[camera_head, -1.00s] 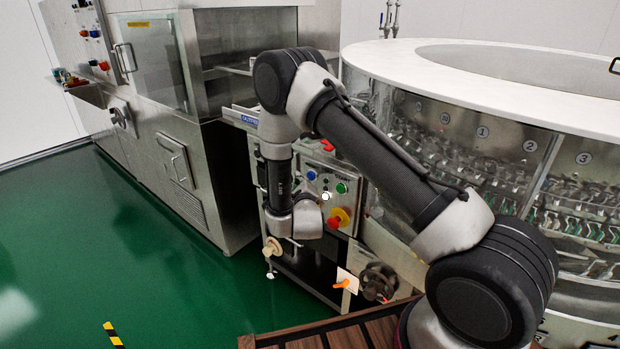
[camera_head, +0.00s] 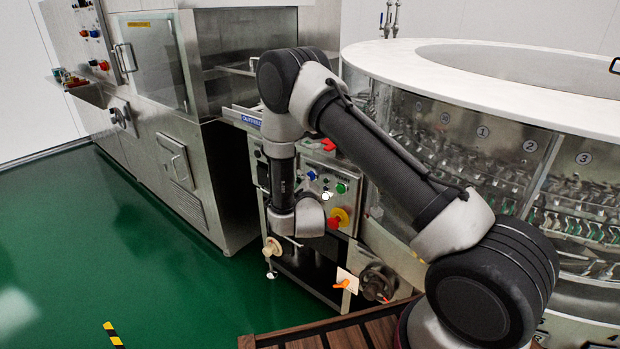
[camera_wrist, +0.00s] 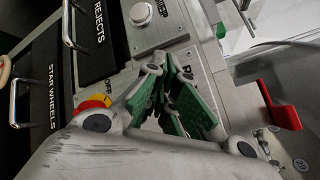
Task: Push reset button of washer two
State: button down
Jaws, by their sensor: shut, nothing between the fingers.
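The washer's control panel (camera_head: 328,185) stands in the middle of the head view. It carries a blue button (camera_head: 311,175), a white button (camera_head: 326,196), a green button (camera_head: 341,188) and a red mushroom knob on yellow (camera_head: 337,219). I cannot read which button is reset. In the wrist view, my gripper (camera_wrist: 170,72) is shut and empty, its green-padded fingers in front of the panel's metal face. A round white button (camera_wrist: 142,12) lies beyond the fingertips, apart from them. The red and yellow knob (camera_wrist: 97,103) is partly hidden by my gripper. In the head view my wrist hides the fingers.
A red lever (camera_wrist: 280,105) sticks out at right in the wrist view. Black handled panels labelled REJECTS (camera_wrist: 98,30) and STAR WHEELS (camera_wrist: 35,95) are at left. The round white-topped washer (camera_head: 450,80) is close at right. Green floor (camera_head: 130,250) is open at left.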

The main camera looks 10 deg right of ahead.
jog(key=shift+w+d, duration=0.25)
jog(key=shift+d, duration=0.1)
dwell(0.7)
dwell(0.4)
jog(key=shift+s+a, duration=0.5)
jog(key=shift+a, duration=0.15)
jog(key=shift+s+a, duration=0.75)
jog(key=shift+a, duration=0.3)
jog(key=shift+s+a, duration=0.75)
jog(key=shift+a, duration=0.25)
